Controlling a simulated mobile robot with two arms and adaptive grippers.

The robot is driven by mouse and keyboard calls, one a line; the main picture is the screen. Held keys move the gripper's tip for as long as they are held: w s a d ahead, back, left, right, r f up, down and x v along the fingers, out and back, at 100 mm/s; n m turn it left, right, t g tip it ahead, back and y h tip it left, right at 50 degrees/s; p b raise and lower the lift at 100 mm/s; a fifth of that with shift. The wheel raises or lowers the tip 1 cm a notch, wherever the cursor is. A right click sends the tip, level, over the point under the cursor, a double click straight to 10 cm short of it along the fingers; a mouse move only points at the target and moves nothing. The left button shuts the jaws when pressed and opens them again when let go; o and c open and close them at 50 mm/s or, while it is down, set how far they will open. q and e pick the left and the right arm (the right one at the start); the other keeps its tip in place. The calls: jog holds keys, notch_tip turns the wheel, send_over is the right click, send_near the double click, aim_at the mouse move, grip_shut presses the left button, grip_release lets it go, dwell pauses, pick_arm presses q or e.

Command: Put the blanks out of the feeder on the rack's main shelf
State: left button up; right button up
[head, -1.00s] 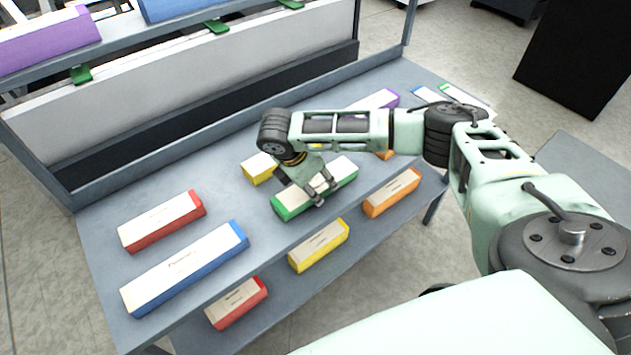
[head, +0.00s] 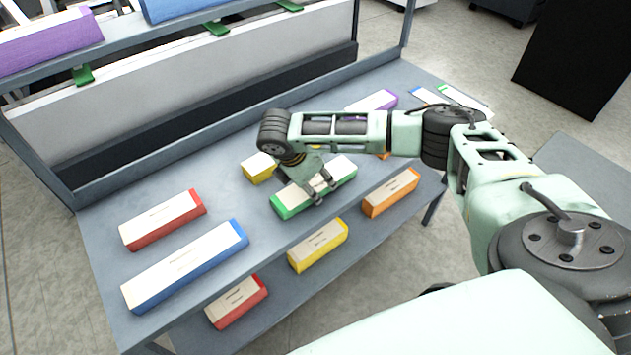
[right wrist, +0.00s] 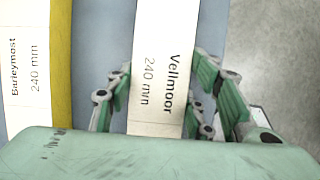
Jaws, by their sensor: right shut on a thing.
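My right gripper (head: 325,190) is shut on a green-sided bundle of blanks (head: 290,203) with a white top. The bundle lies on or just above the rack's main shelf (head: 222,178), near its front edge; I cannot tell whether it touches. On the main shelf are a red bundle (head: 162,218), a blue one (head: 186,265), a yellow one (head: 258,168) and a purple one (head: 377,100). My left gripper is out of view.
A lower shelf holds red (head: 238,301), yellow (head: 318,246) and orange (head: 391,192) bundles. Purple (head: 45,43) and blue bundles lie on the upper shelf. A white back panel (head: 200,75) stands behind the main shelf. A dark box (head: 575,60) is at the upper right.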

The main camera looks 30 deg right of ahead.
jog(key=o, duration=1.2)
jog(key=shift+s+a+f, duration=0.15)
jog(key=shift+s+f, duration=0.1)
jog(key=shift+f, duration=0.2)
jog(key=shift+s+a+f, duration=0.1)
jog(key=shift+s+f, duration=0.1)
jog(key=shift+f, duration=0.25)
jog(key=o, duration=0.4)
jog(key=shift+w+d+f, duration=0.15)
jog(key=shift+w+f, duration=0.05)
jog(key=shift+f, duration=0.05)
jog(key=shift+c, duration=0.2)
jog(key=shift+o, duration=0.4)
jog(key=shift+w, duration=0.2)
jog(key=shift+r, duration=0.15)
